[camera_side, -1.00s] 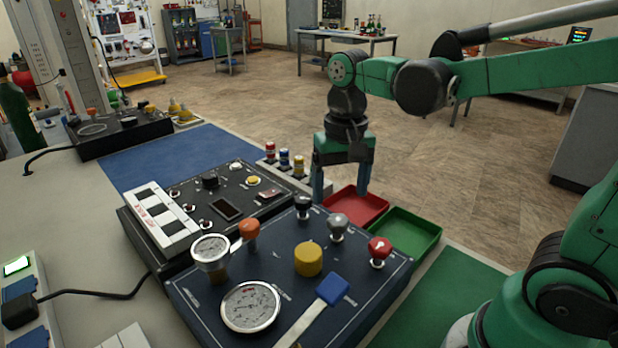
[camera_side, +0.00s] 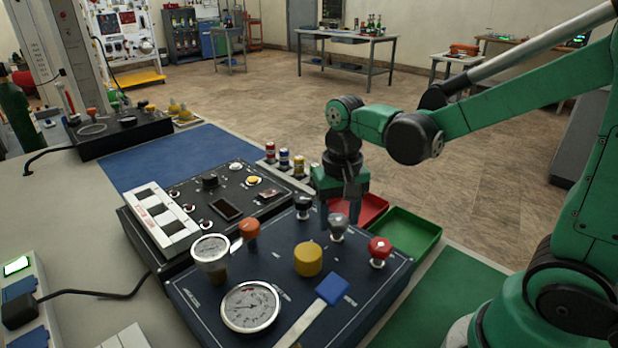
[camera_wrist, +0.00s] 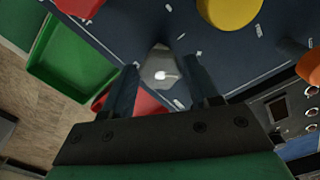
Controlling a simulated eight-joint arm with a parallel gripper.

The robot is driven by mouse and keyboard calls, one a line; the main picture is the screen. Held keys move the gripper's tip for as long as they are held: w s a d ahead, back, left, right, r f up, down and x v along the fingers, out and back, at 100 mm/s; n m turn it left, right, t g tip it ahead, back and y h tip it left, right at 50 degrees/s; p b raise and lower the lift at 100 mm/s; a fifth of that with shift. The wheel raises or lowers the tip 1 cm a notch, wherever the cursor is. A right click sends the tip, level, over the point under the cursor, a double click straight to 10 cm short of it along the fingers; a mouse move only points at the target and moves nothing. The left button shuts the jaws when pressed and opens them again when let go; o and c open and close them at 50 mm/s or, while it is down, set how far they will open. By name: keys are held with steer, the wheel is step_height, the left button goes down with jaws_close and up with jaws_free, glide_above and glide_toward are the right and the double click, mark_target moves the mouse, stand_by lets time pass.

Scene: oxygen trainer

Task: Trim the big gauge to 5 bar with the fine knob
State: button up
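The big gauge (camera_side: 236,322) is a round white dial with a metal rim, lying face up on the dark panel; its reading is too small to tell. I cannot read which knob is labelled fine. A grey knob (camera_side: 338,224) stands at the panel's far edge, beside a black knob (camera_side: 303,204). My gripper (camera_side: 338,214) points down above the far edge, close to the grey knob. In the wrist view, the fingers (camera_wrist: 163,84) are spread apart, with the grey knob (camera_wrist: 158,66) showing between and beyond them. Nothing is held.
On the same panel are a yellow knob (camera_side: 308,259), red knob (camera_side: 380,249), orange knob (camera_side: 249,230), small gauge (camera_side: 210,249) and blue-handled lever (camera_side: 332,289). A red tray (camera_side: 371,207) and green tray (camera_side: 412,234) lie behind. A second panel (camera_side: 262,219) stands left.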

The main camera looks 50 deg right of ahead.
mark_target(339, 219)
jaws_close()
steer(key=n, duration=0.5)
steer(key=shift+o, duration=2.4)
jaws_free()
steer(key=shift+r, duration=2.8)
